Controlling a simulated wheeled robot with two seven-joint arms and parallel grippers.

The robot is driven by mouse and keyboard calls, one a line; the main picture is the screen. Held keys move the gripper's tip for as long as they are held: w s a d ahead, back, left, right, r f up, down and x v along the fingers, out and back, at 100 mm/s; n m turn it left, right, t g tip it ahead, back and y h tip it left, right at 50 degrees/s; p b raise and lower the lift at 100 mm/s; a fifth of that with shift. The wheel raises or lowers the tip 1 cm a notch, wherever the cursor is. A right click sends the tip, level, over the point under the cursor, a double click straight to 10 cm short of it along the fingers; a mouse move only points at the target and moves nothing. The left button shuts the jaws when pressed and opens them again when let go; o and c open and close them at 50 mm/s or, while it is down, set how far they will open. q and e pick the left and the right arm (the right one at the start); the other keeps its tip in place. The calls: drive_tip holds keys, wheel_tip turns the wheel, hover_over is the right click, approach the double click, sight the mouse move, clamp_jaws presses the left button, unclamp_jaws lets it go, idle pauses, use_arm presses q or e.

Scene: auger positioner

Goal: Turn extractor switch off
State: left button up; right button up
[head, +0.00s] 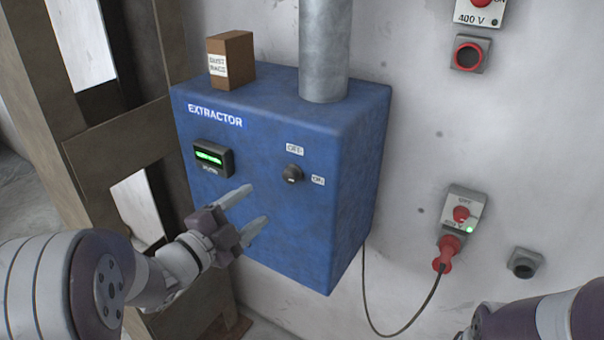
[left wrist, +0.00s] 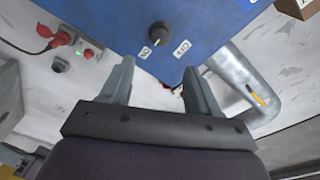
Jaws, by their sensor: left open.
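The extractor (head: 235,225) is a blue wall box with an "EXTRACTOR" label. Its switch is a round dark knob (head: 292,173) on the front face. An OFF label (head: 294,149) sits above it and an ON label (head: 317,180) to its right. My right gripper is out of view.
A green lit display (head: 209,157) is left of the knob. A cardboard box (head: 231,60) and a grey pipe (head: 324,50) stand on top. A red plug (head: 446,250) with a cable is at right. A wooden frame (head: 50,110) stands at left.

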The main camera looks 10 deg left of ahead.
sight(288, 178)
use_arm(q)
drive_tip(key=p+x, duration=0.4)
drive_tip(key=x, duration=0.7)
drive_tip(key=shift+w+p, duration=0.25)
drive_tip(key=shift+p, duration=0.05)
drive_tip(key=shift+d, duration=0.1)
drive_tip(key=shift+w, duration=0.1)
drive_tip(key=shift+w, duration=0.1)
drive_tip(key=shift+f, duration=0.1)
drive_tip(key=c, duration=0.9)
drive_tip(key=shift+c, duration=0.5)
